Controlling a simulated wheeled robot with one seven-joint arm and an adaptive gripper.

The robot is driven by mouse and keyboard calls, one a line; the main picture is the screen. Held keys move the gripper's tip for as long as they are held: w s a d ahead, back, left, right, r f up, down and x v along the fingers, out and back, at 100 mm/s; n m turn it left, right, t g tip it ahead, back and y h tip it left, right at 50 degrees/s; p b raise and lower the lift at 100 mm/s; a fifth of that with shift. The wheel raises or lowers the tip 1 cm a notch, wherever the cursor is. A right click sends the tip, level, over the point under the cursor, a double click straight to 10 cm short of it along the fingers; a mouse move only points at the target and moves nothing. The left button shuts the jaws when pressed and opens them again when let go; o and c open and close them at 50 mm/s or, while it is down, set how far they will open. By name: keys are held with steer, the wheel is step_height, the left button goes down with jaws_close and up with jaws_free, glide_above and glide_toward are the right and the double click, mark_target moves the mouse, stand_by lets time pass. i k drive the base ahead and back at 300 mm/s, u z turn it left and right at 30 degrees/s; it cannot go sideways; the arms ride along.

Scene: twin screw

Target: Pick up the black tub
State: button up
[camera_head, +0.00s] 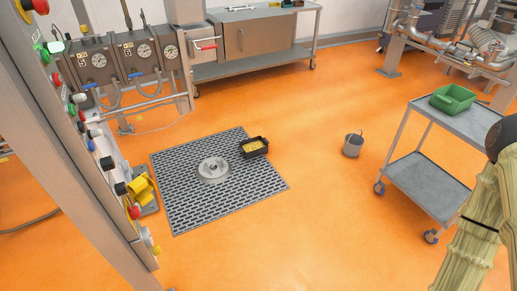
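The black tub (254,153) sits on the far right edge of the dark grating mat (195,208) on the orange floor. It is a small open box with yellow contents (252,145). A round grey metal disc (213,171) with a hub lies to its left on the mat, apart from it. Part of my arm, in a pale yellow cover, shows at the right edge of the picture. My gripper is not in view, so its state and any contact cannot be seen.
A wheeled cart (430,183) at right holds a green bin (452,99). A grey bucket (353,146) stands on the floor between cart and mat. A control panel post with buttons is at left. A metal workbench (260,37) is behind. The orange floor in front is clear.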

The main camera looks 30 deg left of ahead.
mark_target(251, 148)
steer(key=u, duration=0.1)
steer(key=i, duration=1.75)
steer(key=u, duration=0.95)
steer(key=i, duration=1.65)
steer(key=u, duration=0.7)
